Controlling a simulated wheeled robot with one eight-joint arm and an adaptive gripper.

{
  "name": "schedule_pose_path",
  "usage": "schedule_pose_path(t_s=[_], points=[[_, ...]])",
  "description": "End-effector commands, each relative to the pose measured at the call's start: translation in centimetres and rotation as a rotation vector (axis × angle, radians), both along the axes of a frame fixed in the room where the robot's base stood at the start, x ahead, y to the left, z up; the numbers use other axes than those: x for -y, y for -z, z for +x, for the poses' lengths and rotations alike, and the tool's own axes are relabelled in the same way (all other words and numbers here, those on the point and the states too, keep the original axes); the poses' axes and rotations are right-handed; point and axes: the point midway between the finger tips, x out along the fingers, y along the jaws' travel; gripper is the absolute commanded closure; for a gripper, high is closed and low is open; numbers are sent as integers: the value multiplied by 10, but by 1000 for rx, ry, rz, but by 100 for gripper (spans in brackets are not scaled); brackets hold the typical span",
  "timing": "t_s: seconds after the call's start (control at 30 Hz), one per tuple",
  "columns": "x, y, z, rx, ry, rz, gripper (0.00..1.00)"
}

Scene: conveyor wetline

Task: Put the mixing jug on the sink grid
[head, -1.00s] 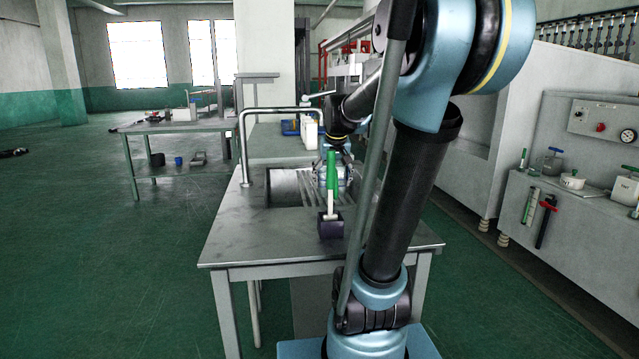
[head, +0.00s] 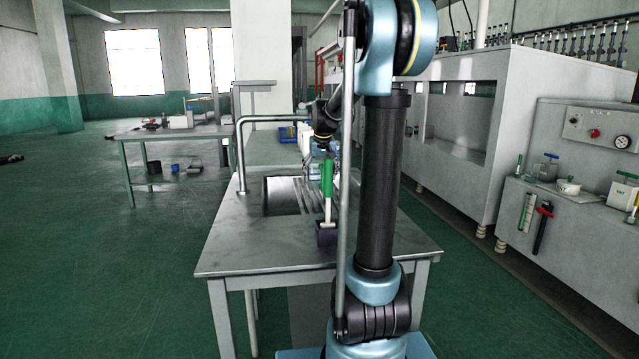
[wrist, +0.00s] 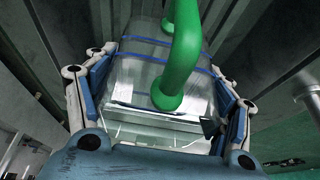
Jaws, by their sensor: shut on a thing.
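The mixing jug (wrist: 160,75) is a clear vessel with blue bands and a green handle in the wrist view. My gripper (wrist: 162,70) is shut on it, with a blue-padded finger on either side. In the head view my gripper (head: 324,142) is over the right part of the sink, and the jug (head: 316,168) shows only partly below it, behind a green-handled tool. The sink grid (head: 298,194) is the ribbed surface in the sink. I cannot tell the gap between the jug and the grid.
The green-handled tool (head: 327,180) stands upright in a dark holder (head: 326,234) on the metal sink table (head: 245,250), in front of the jug. A tall tap (head: 240,150) arches over the sink's left side. The table's front left is clear.

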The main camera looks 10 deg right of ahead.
Motion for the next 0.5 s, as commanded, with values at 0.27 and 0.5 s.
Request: schedule_pose_path(t_s=[0.27,0.5], points=[[0,0,16,0,0,0,51],[1,19,24,0,1,-1,51]])
